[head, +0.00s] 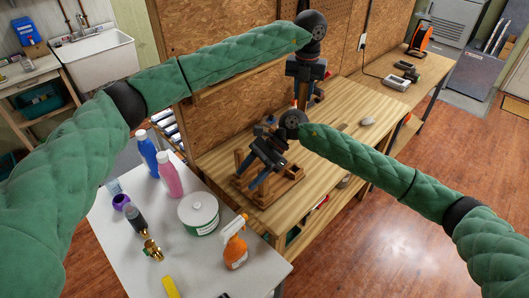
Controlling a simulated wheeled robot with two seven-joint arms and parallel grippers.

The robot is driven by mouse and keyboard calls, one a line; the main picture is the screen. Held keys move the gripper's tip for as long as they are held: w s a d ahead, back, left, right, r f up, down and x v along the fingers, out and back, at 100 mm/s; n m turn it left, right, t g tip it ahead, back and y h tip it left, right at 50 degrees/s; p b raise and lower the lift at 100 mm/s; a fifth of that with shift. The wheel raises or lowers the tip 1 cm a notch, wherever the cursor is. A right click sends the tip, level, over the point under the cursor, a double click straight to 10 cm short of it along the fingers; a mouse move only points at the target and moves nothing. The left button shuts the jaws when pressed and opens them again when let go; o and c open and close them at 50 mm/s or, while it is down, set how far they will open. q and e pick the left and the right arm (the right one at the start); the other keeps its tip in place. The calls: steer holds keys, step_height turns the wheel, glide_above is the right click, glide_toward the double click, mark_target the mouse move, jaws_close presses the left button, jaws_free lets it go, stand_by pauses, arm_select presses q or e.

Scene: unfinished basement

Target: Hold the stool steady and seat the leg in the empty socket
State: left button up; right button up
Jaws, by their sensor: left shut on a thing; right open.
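The stool (285,190) is a small brown wooden frame on the workbench, near its left end. Its legs and sockets are too small and covered to tell apart. My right gripper (254,172) is open, its dark fingers spread low over the stool; I cannot tell whether they touch it. I see no loose leg clearly.
The wooden workbench (345,120) is mostly clear to the right, with a pale mouse-like object (367,121). A chipboard panel (235,110) stands behind. The white table (130,240) at front left holds bottles, a tub (198,212) and an orange spray bottle (235,243).

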steer(key=w+d+t+h, duration=0.1)
steer(key=w+t+h, duration=0.1)
steer(key=w+d+r+n+t+h, duration=0.1)
steer(key=w+h, duration=0.1)
steer(key=h, duration=0.1)
steer(key=w+d+n+t+h, duration=0.1)
steer(key=w+d+t+h, duration=0.1)
steer(key=h, duration=0.1)
steer(key=shift+w+r+t, duration=0.3)
steer(key=shift+w+r, duration=0.1)
steer(key=shift+w+f+h, duration=0.1)
steer(key=shift+h, duration=0.2)
step_height(320, 180, down, 12)
steer(key=shift+r, duration=0.2)
jaws_close()
